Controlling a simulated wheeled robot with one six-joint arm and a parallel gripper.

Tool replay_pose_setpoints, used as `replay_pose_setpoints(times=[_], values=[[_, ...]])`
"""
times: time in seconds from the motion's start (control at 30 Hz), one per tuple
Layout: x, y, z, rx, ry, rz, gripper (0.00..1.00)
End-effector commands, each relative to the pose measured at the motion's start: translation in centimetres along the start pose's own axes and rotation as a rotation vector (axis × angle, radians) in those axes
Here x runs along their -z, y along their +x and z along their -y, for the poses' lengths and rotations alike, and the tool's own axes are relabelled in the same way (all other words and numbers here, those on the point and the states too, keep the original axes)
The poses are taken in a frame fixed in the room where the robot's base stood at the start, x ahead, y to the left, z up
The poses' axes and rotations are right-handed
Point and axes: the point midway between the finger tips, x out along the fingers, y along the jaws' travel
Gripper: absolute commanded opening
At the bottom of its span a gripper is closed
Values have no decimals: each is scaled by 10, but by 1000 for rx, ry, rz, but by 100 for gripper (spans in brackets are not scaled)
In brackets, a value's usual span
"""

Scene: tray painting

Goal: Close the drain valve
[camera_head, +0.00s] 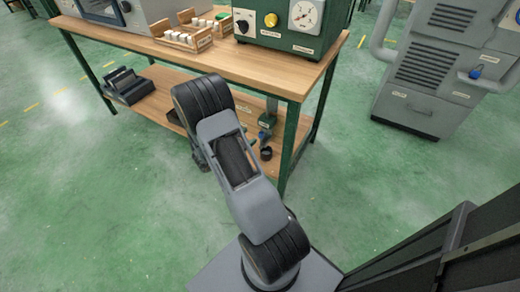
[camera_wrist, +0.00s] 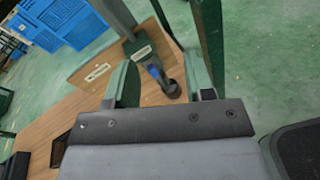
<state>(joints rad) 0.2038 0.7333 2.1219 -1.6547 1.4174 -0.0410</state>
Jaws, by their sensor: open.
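In the head view the valve (camera_head: 264,134) is small, under the right end of the bench. My gripper (camera_wrist: 163,78) is open in the wrist view, with one finger on each side of the valve in the picture. The valve lies beyond the fingers, and I see no contact.
A green bench leg (camera_wrist: 212,35) stands close to the right finger. The wooden bench (camera_head: 190,60) carries a green control box (camera_head: 290,25) and small trays. A black item (camera_head: 128,86) lies on the lower shelf. A grey cabinet (camera_head: 430,75) stands right; the floor between is clear.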

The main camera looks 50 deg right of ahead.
Motion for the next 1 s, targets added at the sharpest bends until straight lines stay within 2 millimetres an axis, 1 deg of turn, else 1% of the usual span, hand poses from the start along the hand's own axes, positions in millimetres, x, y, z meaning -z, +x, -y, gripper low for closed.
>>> replay_pose_setpoints(times=[0.03, 0.1, 0.2, 0.3, 0.4, 0.47, 0.57, 0.9, 1.0], values=[[43, 10, 4, -57, -63, 23, 49], [74, 16, 3, -134, -127, 47, 49], [109, 22, 3, -224, -194, 67, 49], [132, 24, 4, -285, -234, 78, 49], [145, 28, 4, -319, -255, 81, 49], [148, 32, 2, -330, -260, 83, 49], [150, 44, -2, -334, -263, 84, 49], [147, 106, -23, -332, -262, 84, 49], [147, 121, -29, -333, -261, 84, 49]])
